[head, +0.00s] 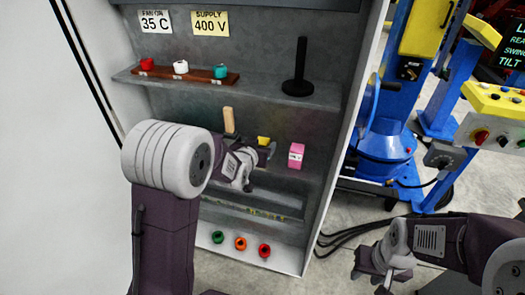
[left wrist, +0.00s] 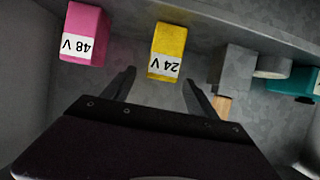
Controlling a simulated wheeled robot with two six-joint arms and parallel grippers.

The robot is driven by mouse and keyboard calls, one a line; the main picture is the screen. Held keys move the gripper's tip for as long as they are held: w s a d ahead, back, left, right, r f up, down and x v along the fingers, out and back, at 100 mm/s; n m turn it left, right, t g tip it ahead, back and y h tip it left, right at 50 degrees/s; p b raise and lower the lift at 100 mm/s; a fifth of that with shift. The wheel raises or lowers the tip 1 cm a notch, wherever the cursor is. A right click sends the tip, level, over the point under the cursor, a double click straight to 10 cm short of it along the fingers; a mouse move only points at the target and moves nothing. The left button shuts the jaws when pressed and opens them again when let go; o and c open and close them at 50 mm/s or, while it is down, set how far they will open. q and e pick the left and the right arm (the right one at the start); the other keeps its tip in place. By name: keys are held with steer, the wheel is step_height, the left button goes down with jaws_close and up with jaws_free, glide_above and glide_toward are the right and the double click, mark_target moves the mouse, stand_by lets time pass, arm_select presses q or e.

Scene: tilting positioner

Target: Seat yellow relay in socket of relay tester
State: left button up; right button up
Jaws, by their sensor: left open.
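The yellow relay (head: 263,141), labelled 24 V in the left wrist view (left wrist: 168,42), stands on the cabinet's middle shelf. In the head view my left gripper (head: 268,152) partly covers it. In the left wrist view my left gripper (left wrist: 158,88) is open and empty, its fingers spread to either side of the yellow relay's near end; whether they touch it I cannot tell. My right gripper (head: 376,268) hangs at the lower right, away from the cabinet, and its jaw opening is unclear. I cannot make out a relay tester or its socket for certain.
A pink 48 V relay (head: 296,155) stands right of the yellow one. A grey block (left wrist: 232,66), a wooden handle (head: 229,120) and a teal object (left wrist: 293,80) are on the other side. The upper shelf (head: 250,93) overhangs, and the cabinet's side wall (head: 345,120) bounds the right.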

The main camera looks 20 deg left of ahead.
mark_target(262, 140)
arm_select(q)
steer(key=shift+x, duration=0.8)
steer(key=x, duration=0.5)
steer(key=shift+s+f, duration=0.1)
steer(key=shift+f, duration=0.1)
steer(key=shift+s+r, duration=0.1)
steer(key=c, duration=0.3)
jaws_close()
steer(key=shift+r, duration=0.5)
step_height(262, 140, up, 3)
steer(key=shift+p, duration=0.35)
steer(key=s+d+r+p, duration=0.1)
steer(key=d+r, duration=0.1)
steer(key=d, duration=0.1)
steer(key=s+d+r+p, duration=0.1)
steer(key=d+r, duration=0.1)
steer(key=d, duration=0.1)
steer(key=s+d+r+p, duration=0.1)
steer(key=d+r, duration=0.1)
steer(key=d, duration=0.2)
steer(key=shift+s+r, duration=0.3)
steer(key=shift+r, duration=0.05)
steer(key=shift+s+d+r, duration=0.1)
steer(key=shift+s+d, duration=0.05)
steer(key=shift+d, duration=0.3)
